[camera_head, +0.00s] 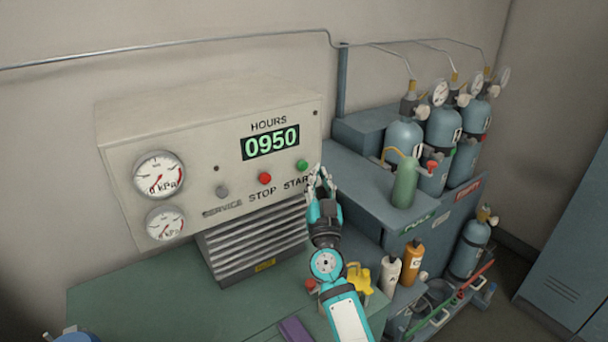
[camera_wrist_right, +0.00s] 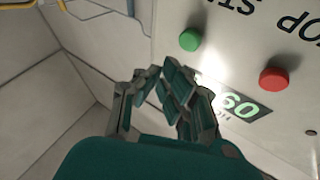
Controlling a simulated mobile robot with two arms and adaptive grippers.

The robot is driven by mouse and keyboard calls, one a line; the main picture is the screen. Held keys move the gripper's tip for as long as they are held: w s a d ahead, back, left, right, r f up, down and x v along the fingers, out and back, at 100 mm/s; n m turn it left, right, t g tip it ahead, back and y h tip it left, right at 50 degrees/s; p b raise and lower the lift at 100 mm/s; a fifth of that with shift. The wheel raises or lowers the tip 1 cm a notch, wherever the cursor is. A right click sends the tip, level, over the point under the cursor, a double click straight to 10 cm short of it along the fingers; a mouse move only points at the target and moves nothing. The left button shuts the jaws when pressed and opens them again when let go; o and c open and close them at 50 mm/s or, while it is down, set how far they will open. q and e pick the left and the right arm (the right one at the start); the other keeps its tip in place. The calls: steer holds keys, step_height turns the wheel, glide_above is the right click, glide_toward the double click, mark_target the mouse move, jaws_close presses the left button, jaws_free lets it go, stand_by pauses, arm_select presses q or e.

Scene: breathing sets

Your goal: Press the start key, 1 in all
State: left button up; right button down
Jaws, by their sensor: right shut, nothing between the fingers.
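The green start key (camera_head: 302,166) is a round button on the right of the beige panel (camera_head: 215,120), above the word START. It also shows in the right wrist view (camera_wrist_right: 190,39), upper middle. My right gripper (camera_head: 320,172) is shut and empty, just right of the green key in the head view. In the right wrist view its fingertips (camera_wrist_right: 172,75) are below the green key in the picture. I cannot tell whether they touch the panel; the key looks uncovered. My left gripper is not in view.
A red stop button (camera_head: 265,178) and a grey service button (camera_head: 222,191) sit left of the green key. The display (camera_head: 271,142) reads 0950. Gas cylinders (camera_head: 442,130) and a green bottle (camera_head: 404,182) stand right of my arm. A slatted vent (camera_head: 262,240) is below the panel.

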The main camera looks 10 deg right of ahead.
mark_target(303, 166)
steer(key=shift+w+a, duration=0.2)
steer(key=shift+w, duration=0.35)
steer(key=shift+w+a, duration=0.2)
steer(key=shift+w, duration=0.35)
steer(key=shift+w, duration=0.15)
stand_by(0.6)
steer(key=shift+w+a, duration=0.15)
steer(key=shift+w, duration=0.1)
steer(key=shift+w+a+r+b, duration=0.1)
steer(key=shift+w+a+b, duration=0.15)
steer(key=shift+w+b, duration=0.25)
stand_by(1.1)
stand_by(0.5)
steer(key=shift+s+d+p, duration=0.35)
steer(key=shift+s+p, duration=0.45)
steer(key=shift+s, duration=0.05)
